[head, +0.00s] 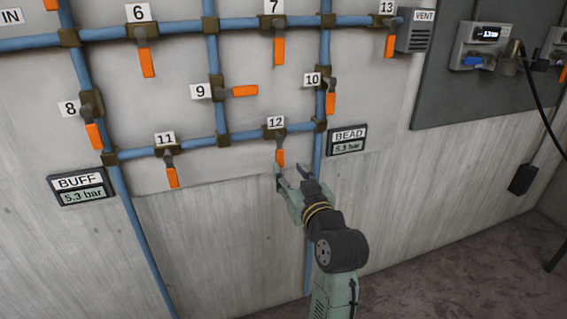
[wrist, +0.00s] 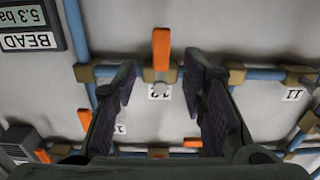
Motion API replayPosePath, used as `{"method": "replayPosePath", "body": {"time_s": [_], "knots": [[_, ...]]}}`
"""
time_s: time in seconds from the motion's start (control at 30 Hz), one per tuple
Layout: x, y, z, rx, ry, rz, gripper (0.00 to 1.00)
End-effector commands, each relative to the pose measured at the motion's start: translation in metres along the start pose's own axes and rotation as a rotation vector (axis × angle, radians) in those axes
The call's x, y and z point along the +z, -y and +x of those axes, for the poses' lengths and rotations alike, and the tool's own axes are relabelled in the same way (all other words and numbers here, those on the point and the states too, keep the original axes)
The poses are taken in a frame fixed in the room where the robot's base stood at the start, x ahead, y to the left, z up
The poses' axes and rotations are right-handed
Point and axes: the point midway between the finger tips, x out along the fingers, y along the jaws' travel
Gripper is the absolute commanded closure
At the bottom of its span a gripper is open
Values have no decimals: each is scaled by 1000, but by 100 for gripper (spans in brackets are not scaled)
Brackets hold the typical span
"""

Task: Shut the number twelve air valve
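Valve 12 sits on a blue horizontal pipe below its "12" label (head: 275,122). Its orange handle (head: 280,157) hangs down, crosswise to the pipe. My gripper (head: 289,171) is at the lower end of this handle, its fingers spread. The wrist view is upside down; there the orange handle (wrist: 161,50) points up and appears between the two separated fingers of my gripper (wrist: 160,80). Clear gaps show on both sides of the handle. I cannot tell how deep the handle is between the fingers.
Valve 10's orange handle (head: 330,103) hangs along a vertical pipe to the upper right. Valve 11's handle (head: 173,177) hangs down at the left. The BEAD gauge (head: 347,139) reads 5.3 bar, close to the right. The wall below the pipes is mostly bare.

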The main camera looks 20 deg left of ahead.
Motion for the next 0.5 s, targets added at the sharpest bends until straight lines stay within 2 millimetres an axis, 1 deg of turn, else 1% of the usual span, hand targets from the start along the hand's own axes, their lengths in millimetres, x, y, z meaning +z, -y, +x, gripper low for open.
{"method": "replayPosePath", "body": {"time_s": [0.03, 0.1, 0.2, 0.33, 0.5], "knots": [[1, -1, -10, 3, 0, 0, 62], [0, 0, -22, 2, 0, -1, 62], [0, 0, -34, 2, 0, -1, 62], [0, 0, -42, 0, 1, -1, 62], [0, 0, -44, 0, 1, -1, 62]]}}
